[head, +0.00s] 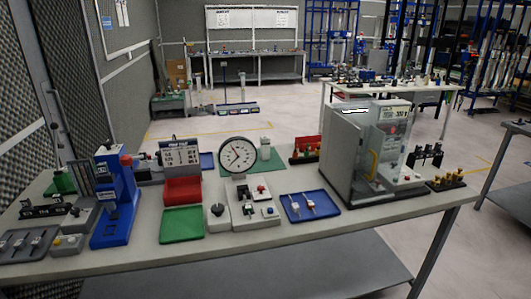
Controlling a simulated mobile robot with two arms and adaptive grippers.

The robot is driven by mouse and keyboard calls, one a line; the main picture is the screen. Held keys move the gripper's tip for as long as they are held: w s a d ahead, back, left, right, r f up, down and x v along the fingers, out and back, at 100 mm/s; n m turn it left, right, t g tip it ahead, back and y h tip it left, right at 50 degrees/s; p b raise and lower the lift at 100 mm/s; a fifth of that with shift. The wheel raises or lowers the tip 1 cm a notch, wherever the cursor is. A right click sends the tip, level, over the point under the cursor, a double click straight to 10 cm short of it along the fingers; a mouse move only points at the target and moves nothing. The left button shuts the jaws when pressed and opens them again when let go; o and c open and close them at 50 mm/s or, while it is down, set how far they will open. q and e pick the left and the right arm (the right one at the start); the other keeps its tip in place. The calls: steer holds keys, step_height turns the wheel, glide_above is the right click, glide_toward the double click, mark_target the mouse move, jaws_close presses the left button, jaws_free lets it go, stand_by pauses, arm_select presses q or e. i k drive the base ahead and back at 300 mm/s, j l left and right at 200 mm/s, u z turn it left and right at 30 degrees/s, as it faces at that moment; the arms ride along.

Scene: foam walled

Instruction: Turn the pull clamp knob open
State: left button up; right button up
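Neither of my grippers is in the head view. I cannot tell for certain which part is the pull clamp knob. A dark round knob (217,209) sits on a small light block just left of the base. Whether any clamp is open or shut does not show.
The bench (330,225) also carries a blue press (113,205), a green tray (182,223), a red bin (183,190), a blue tray (309,206) and a grey cabinet with clear panels (343,150). The bench's front strip is mostly bare. Open floor lies behind it.

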mark_target(261, 188)
steer(key=i+l+u, duration=0.25)
steer(key=i+l, duration=0.15)
steer(key=l, duration=0.25)
steer(key=i+l+u, duration=0.25)
steer(key=l, duration=0.45)
steer(key=i, duration=0.1)
